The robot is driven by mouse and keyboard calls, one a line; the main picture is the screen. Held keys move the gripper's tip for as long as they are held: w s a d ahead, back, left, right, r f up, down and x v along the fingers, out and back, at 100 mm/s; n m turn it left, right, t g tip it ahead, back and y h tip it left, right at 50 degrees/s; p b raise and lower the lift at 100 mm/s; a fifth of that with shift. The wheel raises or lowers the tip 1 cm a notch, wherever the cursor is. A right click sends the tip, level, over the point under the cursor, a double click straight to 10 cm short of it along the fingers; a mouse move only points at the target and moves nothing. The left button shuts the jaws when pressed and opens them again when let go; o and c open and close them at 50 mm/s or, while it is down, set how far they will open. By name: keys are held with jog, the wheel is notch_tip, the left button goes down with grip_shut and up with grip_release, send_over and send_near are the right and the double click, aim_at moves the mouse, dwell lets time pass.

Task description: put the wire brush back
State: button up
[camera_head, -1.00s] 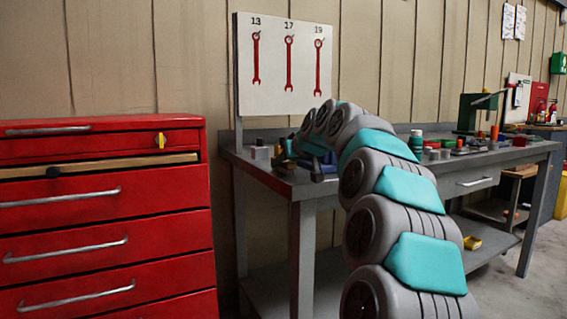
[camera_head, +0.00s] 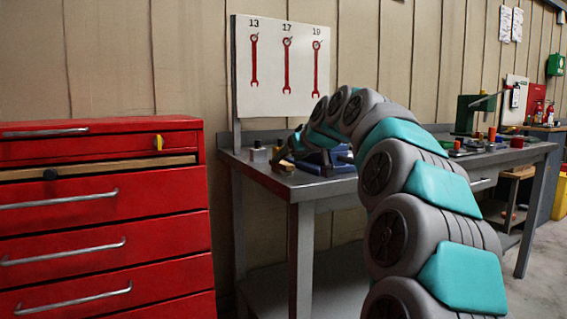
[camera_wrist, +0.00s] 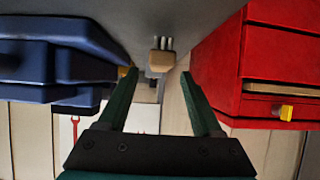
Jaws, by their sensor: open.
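I cannot make out the wire brush for certain in either view. My gripper (camera_wrist: 158,74) is open in the wrist view, its two dark green fingers apart with nothing held between them. A small tan block with several pale prongs (camera_wrist: 161,59) shows just beyond the fingertips, between them in the picture; I cannot tell what it is or how far off it is.
A white wrench board (camera_head: 270,65) stands behind. A small grey block (camera_head: 258,154) sits near the bench's left end.

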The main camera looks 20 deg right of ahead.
jog(key=v, duration=0.7)
dwell(1.0)
